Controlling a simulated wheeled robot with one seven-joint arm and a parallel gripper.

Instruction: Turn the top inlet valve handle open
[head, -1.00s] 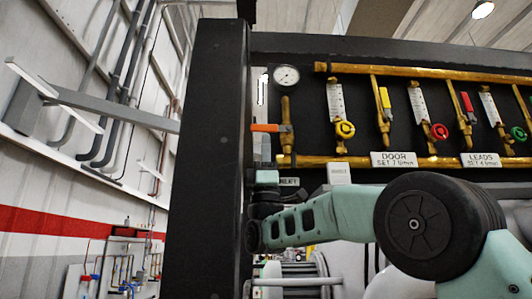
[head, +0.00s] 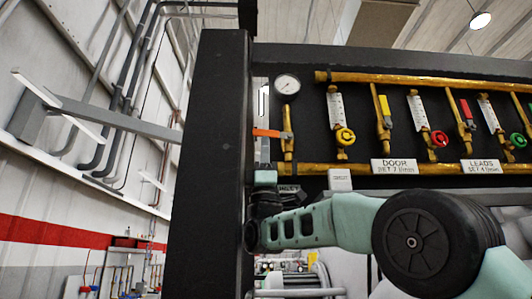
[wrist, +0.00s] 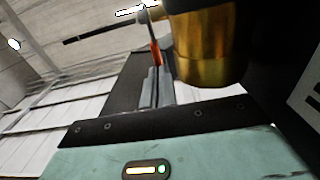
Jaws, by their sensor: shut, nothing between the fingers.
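The top inlet valve has an orange handle (head: 267,133) that lies about level and points left from a vertical brass pipe (head: 288,148), below the round gauge. In the wrist view the orange handle (wrist: 156,52) shows beside a large brass fitting (wrist: 205,50). My gripper (head: 262,152) is upright just below the handle, near its left part. Its grey fingers (wrist: 158,75) are together, with nothing between them, and their tips are close to the handle. I cannot tell whether they touch it.
A dark post (head: 208,150) stands close left of my gripper. A pressure gauge (head: 287,85) sits above the valve. To the right are several flow meters and coloured valves, over a lower brass manifold (head: 355,168) and a DOOR label (head: 394,165).

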